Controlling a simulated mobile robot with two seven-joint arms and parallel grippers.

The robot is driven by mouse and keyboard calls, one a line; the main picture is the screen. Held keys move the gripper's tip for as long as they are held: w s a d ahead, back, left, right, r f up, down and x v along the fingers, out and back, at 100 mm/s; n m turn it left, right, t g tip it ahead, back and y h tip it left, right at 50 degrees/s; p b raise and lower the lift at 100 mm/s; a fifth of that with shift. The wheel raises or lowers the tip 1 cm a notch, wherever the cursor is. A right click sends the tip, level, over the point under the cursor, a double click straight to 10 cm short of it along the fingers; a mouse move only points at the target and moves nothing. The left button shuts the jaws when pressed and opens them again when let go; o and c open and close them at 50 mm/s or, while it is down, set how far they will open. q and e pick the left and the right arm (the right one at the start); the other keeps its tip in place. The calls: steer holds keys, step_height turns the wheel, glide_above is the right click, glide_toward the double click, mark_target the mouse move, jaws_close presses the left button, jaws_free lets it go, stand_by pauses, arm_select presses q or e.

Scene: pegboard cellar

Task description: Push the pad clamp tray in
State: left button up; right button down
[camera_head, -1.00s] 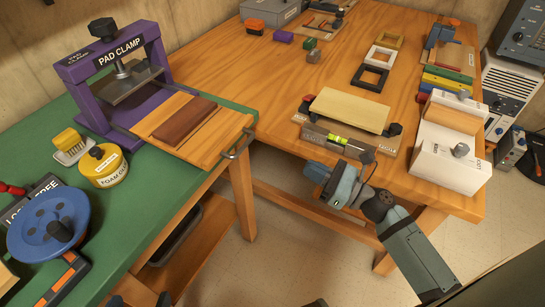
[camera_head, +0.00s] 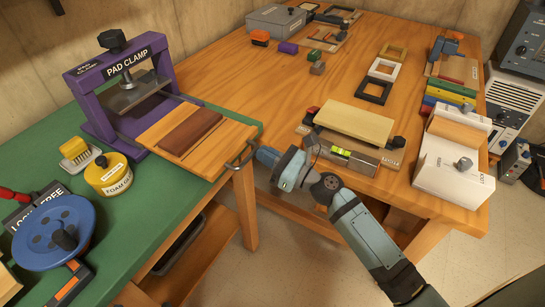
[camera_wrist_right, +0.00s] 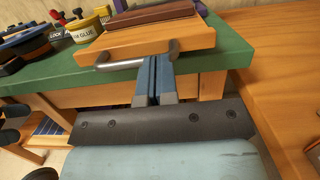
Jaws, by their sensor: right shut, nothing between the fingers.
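The pad clamp (camera_head: 122,80) is a purple frame with a black knob and a metal press plate, on the green-topped bench. Its wooden tray (camera_head: 190,135) sticks out toward the bench's front right edge and carries a brown pad (camera_head: 190,131). A grey metal handle (camera_head: 240,158) is on the tray's front; tray and handle also show in the right wrist view (camera_wrist_right: 150,38). My right gripper (camera_head: 262,155) is just to the right of the handle, shut and empty. In the right wrist view its fingertips (camera_wrist_right: 156,62) overlap the handle; contact cannot be told. My left gripper is not in view.
On the green bench are a yellow foam glue tin (camera_head: 108,174), a yellow-topped brush (camera_head: 75,148) and a blue wheel (camera_head: 55,232). A wooden table (camera_head: 330,85) stands to the right, with a level fixture (camera_head: 350,155) near its front edge. A gap separates the benches' fronts.

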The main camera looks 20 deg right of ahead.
mark_target(244, 147)
steer(key=x, duration=0.2)
steer(key=f+x, duration=0.1)
steer(key=x, duration=0.2)
steer(key=p+x, duration=0.1)
steer(key=x, duration=0.2)
steer(key=shift+w+a+f, duration=0.15)
steer(key=shift+w+f, duration=0.1)
steer(key=shift+w, duration=0.05)
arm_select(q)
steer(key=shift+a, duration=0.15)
arm_select(e)
steer(key=shift+s, duration=0.1)
